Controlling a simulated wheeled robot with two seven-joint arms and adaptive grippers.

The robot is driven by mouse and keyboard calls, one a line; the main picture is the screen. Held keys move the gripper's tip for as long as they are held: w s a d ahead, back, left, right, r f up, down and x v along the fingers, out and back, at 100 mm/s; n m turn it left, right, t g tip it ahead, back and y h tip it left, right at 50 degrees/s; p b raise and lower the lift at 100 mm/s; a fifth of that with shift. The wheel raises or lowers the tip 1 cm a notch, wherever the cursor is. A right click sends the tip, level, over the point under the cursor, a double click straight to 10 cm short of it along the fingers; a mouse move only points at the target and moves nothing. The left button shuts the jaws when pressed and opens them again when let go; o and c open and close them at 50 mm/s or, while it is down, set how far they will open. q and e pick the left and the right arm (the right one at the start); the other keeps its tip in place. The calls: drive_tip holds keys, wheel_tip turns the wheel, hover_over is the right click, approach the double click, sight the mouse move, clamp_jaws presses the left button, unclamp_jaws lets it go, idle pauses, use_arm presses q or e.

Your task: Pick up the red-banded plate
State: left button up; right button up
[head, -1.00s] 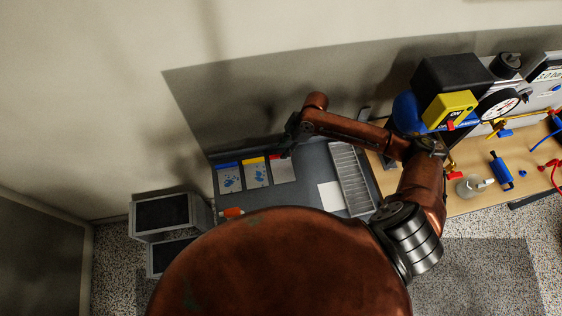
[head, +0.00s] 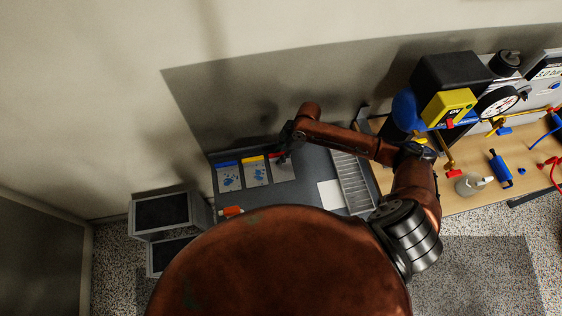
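The red-banded plate (head: 282,174) lies on the grey bench surface in the head view, the rightmost of three plates in a row. Its pale lower part shows; much of its red band is covered by my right gripper (head: 282,158). My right gripper points down at the plate's top edge, small and dark. I cannot tell whether it touches the plate or whether its fingers are open or shut. My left gripper is not in view.
A yellow-banded plate (head: 255,172) and a blue-banded plate (head: 228,177) lie close on the left. A white sheet (head: 331,195) and a slotted rack (head: 352,180) are on the right. An orange-tipped item (head: 231,211) lies at the front. The wall (head: 240,100) is behind.

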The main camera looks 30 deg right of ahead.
drive_tip(key=shift+f, duration=0.1)
drive_tip(key=shift+c, duration=0.2)
clamp_jaws()
idle(0.6)
